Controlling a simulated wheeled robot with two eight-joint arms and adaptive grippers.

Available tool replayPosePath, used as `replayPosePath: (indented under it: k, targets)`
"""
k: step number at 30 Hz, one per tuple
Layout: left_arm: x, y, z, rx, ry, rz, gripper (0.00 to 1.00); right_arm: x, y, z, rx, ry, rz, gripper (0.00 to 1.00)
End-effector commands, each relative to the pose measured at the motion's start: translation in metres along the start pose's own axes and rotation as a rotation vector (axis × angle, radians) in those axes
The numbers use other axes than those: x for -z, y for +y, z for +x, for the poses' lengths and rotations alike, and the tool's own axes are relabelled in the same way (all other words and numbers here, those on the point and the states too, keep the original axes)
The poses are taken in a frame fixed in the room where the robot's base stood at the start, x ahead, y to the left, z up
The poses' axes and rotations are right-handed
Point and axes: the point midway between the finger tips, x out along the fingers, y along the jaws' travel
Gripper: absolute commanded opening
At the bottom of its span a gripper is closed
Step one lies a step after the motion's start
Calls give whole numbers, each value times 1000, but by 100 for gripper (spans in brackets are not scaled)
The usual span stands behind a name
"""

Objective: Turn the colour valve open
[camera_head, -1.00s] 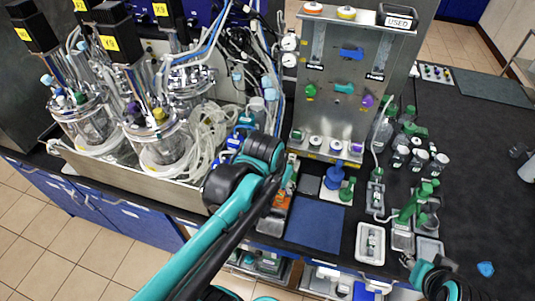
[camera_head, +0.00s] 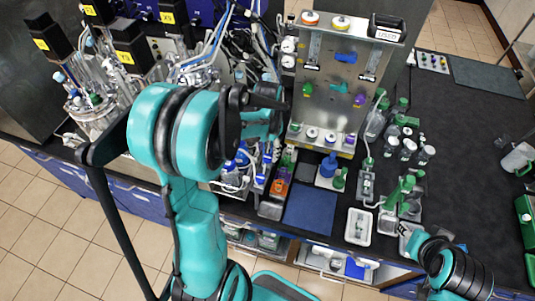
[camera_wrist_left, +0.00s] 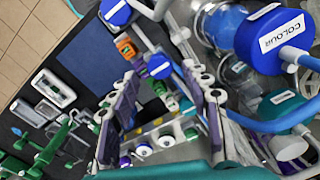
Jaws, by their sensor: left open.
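The upright metal panel (camera_head: 325,108) carries a blue handle (camera_head: 346,57), a green handle (camera_head: 307,90), a teal handle (camera_head: 339,88) and a purple handle (camera_head: 360,100). I cannot read which one is the colour valve. A blue-capped vessel labelled COLOUR (camera_wrist_left: 275,38) is close in the left wrist view. My left gripper (camera_head: 283,96) is raised just left of the panel, apart from the handles. In the left wrist view its padded fingers (camera_wrist_left: 162,78) are spread and empty. My right gripper (camera_head: 405,232) is low at the right, its fingers too small to read.
A blue mat (camera_head: 310,208) lies before the panel, with a white tray (camera_head: 358,227) to its right. Green-capped bottles crowd the panel's right side. Glass reactors (camera_head: 95,115) and tubing stand at left. The black bench (camera_head: 465,135) is mostly clear at right.

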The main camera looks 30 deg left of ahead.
Motion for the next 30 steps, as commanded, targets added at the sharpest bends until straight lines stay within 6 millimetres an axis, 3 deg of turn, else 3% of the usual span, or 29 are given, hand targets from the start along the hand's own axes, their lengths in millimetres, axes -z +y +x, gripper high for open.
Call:
replayPosePath:
  k: [6, 15, 21, 30]
  targets:
    - [0, 0, 24, 0, 0, 0, 48, -2, 0, 3, 0, 0, 0, 40]
    - [0, 0, 26, 0, 1, 0, 48, -2, 0, 3, 0, 0, 0, 40]
    - [0, 0, 26, 0, 1, 0, 0, -2, 0, 3, 0, 0, 0, 40]
    - [0, 0, 27, 0, 1, -17, 0, -2, 0, 4, 0, 0, 0, 40]
